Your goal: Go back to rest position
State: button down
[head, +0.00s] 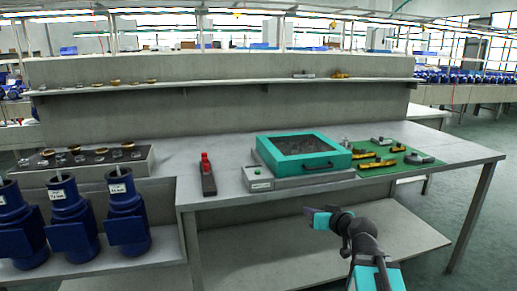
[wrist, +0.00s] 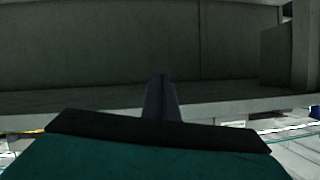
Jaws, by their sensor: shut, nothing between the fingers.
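My gripper (head: 312,215) is in front of the workbench's front edge, below the level of the bench top in the head view. It is apart from everything on the bench. In the wrist view my gripper (wrist: 162,95) shows as a narrow dark shape with its fingers together and nothing between them. Beyond it in the wrist view is a dim grey surface.
The grey bench (head: 225,187) carries a teal-framed box (head: 259,146), a green mat (head: 410,169) with yellow tools, and a red-topped device (head: 207,172). Blue pumps (head: 70,220) stand at the left. A lower shelf (head: 270,245) lies under the bench. Floor at right is clear.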

jog(key=s+a+f+g+p, duration=0.45)
jog(key=s+f+p, duration=0.4)
jog(key=f, duration=0.45)
jog(key=s+a+f+g+p, duration=0.3)
jog(key=s+f+g+p, duration=0.2)
jog(key=s+f+p, duration=0.55)
jog(key=s+d+f+g+h+p, duration=0.1)
jog(key=s+d+f+g, duration=0.1)
jog(key=s, duration=0.7)
jog(key=s+d+f+m+g+h+p, duration=0.1)
jog(key=s+f+g, duration=0.3)
jog(key=s, duration=0.5)
jog(key=s+d+f+m+g+h+p, duration=0.1)
jog(key=s+f, duration=0.4)
jog(key=s, duration=0.5)
jog(key=shift+d+g+h+p, duration=0.55)
jog(key=shift+d+g+h, duration=0.5)
jog(key=shift+d, duration=0.35)
